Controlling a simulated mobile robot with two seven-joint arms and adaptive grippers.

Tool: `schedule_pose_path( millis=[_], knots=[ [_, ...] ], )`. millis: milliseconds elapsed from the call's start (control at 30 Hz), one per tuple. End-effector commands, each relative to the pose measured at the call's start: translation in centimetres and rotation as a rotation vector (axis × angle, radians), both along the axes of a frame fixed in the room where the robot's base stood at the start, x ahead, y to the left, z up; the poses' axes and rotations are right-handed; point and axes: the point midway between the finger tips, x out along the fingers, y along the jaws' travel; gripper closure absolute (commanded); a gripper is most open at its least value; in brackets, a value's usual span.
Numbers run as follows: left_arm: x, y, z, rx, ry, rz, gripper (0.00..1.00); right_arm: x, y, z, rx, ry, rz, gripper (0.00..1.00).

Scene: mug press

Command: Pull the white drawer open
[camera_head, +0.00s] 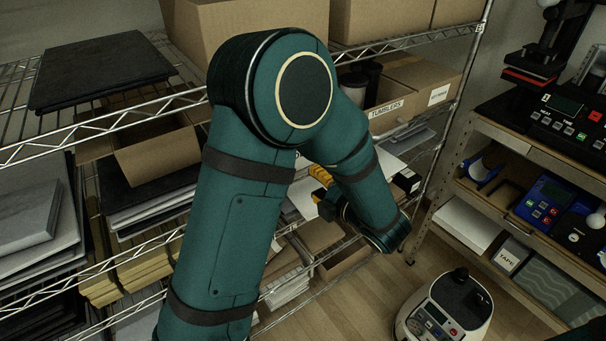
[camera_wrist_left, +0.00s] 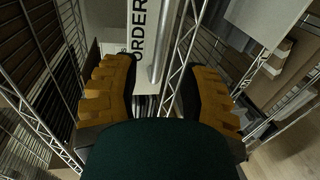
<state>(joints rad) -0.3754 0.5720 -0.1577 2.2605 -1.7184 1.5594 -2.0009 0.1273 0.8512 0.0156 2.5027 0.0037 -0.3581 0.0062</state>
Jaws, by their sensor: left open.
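The white drawer (camera_wrist_left: 137,35) shows in the left wrist view as a white front with dark lettering that reads "ORDER". A pale grey bar, apparently its handle (camera_wrist_left: 163,45), runs beside the lettering. My left gripper (camera_wrist_left: 160,80) is open, with one yellow-padded finger on each side of the view. The bar and lettering appear between the fingers, beyond the palm; I cannot tell whether they touch. In the head view my left gripper (camera_head: 322,190) reaches into the wire shelving, partly hidden by my arm. My arm also hides most of the drawer area there. My right gripper is out of view.
Wire shelving (camera_head: 95,130) with boxes and dark sheets surrounds my left arm. A cardboard box marked "TUMBLERS" (camera_head: 385,112) stands above the gripper. A workbench (camera_head: 500,140) with devices is at the right. A round white machine (camera_head: 445,310) stands at the lower right.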

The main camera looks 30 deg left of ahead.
Motion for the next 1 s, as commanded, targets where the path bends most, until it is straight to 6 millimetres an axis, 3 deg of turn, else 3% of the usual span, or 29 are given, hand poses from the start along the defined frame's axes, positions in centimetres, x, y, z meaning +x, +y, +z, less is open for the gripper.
schedule_pose_path(
  millis=[100,333,800,933,1000],
  knots=[
    [0.8,2.3,-0.6,0.000,0.000,0.005,0.56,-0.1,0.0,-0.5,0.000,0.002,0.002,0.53],
    [2.0,5.0,-1.2,-0.001,-0.001,0.003,0.56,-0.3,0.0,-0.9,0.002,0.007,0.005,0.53],
    [2.4,5.9,-1.3,-0.001,0.000,0.000,0.56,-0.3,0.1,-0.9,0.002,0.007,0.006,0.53],
    [2.4,5.9,-1.3,-0.001,0.000,0.000,1.00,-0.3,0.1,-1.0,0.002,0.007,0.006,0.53],
    [2.4,5.9,-1.3,-0.001,0.000,0.000,1.00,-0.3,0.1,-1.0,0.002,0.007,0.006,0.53]
  ],
)
